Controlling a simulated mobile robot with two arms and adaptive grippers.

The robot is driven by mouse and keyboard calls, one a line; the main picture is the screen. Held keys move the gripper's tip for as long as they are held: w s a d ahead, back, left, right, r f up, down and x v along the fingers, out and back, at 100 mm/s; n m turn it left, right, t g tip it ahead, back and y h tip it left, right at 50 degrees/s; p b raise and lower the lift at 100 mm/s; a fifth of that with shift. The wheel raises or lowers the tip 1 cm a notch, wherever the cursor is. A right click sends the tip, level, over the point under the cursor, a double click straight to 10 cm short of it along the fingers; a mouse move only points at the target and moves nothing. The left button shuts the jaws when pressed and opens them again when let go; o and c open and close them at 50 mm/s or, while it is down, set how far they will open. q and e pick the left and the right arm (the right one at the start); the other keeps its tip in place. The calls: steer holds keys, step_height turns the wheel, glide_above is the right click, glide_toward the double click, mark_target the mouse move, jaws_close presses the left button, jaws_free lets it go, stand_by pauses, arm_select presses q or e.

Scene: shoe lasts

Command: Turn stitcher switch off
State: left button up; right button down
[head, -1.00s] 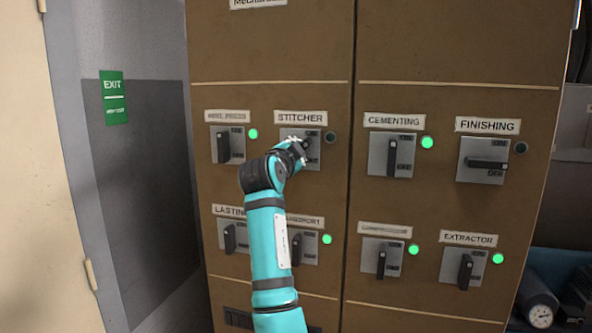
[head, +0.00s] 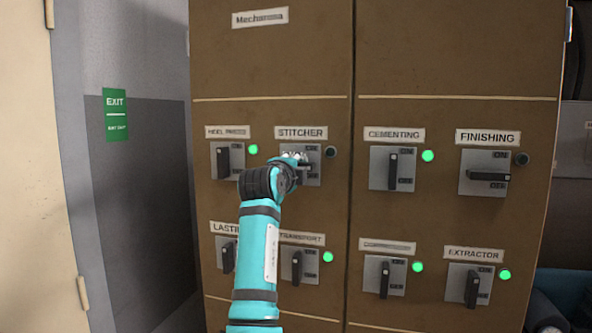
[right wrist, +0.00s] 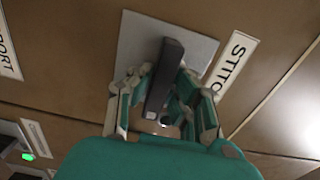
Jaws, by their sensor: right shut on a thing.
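The stitcher switch has a grey plate (head: 314,179) under the STITCHER label (head: 301,133), with a dark lamp (head: 331,152) beside it. My right gripper (head: 297,160) is at this switch and hides part of its handle. In the right wrist view the dark handle (right wrist: 165,75) lies between the fingers of my right gripper (right wrist: 163,105), which is shut on it. The handle lies crosswise to the label's upright direction, so it appears horizontal on the panel. My left gripper is not in view.
The finishing switch (head: 488,177) is also horizontal with a dark lamp. The heel press (head: 223,161), cementing (head: 393,169), transport (head: 297,266) and extractor (head: 471,289) switches stand upright with green lamps. A door is at the left.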

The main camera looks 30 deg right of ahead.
steer(key=shift+f, duration=0.35)
steer(key=c, duration=1.6)
jaws_free()
steer(key=o, duration=0.4)
steer(key=shift+s+r, duration=0.1)
steer(key=shift+r, duration=0.15)
steer(key=shift+c, duration=0.2)
steer(key=shift+a, duration=0.1)
steer(key=v, duration=0.7)
steer(key=shift+s+a, duration=0.15)
